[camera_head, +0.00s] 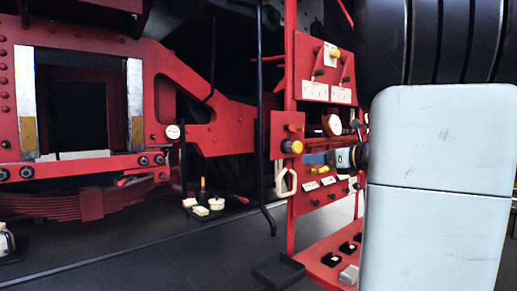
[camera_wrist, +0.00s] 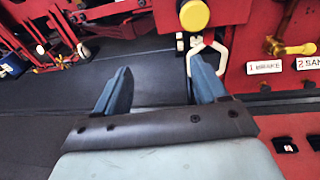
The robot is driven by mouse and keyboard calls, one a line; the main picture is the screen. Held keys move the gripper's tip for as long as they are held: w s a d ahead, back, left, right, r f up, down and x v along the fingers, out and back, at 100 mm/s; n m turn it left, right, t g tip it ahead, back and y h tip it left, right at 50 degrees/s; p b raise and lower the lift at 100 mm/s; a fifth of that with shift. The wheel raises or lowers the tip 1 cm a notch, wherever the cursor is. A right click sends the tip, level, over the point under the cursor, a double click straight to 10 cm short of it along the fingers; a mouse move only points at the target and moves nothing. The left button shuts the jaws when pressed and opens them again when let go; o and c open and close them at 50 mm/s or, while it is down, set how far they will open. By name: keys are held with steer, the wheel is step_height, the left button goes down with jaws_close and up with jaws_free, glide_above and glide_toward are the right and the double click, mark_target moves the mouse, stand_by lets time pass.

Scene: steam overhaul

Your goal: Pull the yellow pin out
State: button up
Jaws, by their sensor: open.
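A round yellow knob (camera_head: 292,146), which looks like the yellow pin's end, sticks out of a red panel in the head view. The wrist view also shows a yellow knob (camera_wrist: 195,14) at the top, on a black collar. A pale loop handle (camera_head: 286,182) hangs below it. My gripper (camera_head: 312,158) has blue fingers and is just right of the knob in the head view. In the wrist view, my gripper (camera_wrist: 159,68) is open with nothing between its fingers. The knob lies beyond the right fingertip, and the loop handle (camera_wrist: 207,55) is partly behind that finger.
Another yellow knob (camera_head: 334,52) is higher on the red stand. A yellow lever (camera_wrist: 298,48) sits above labelled plates at the right. A dial gauge (camera_head: 333,124) is near my gripper. A black tray (camera_head: 278,270) lies low. The dark floor (camera_head: 150,262) is mostly clear.

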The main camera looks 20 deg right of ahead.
mark_target(299, 147)
steer(key=d+r+m+t, duration=0.2)
steer(key=d+m, duration=0.1)
steer(key=d, duration=0.2)
steer(key=shift+h, duration=0.4)
steer(key=x, duration=1.4)
steer(key=shift+f, duration=0.2)
steer(key=shift+d, duration=0.1)
jaws_close()
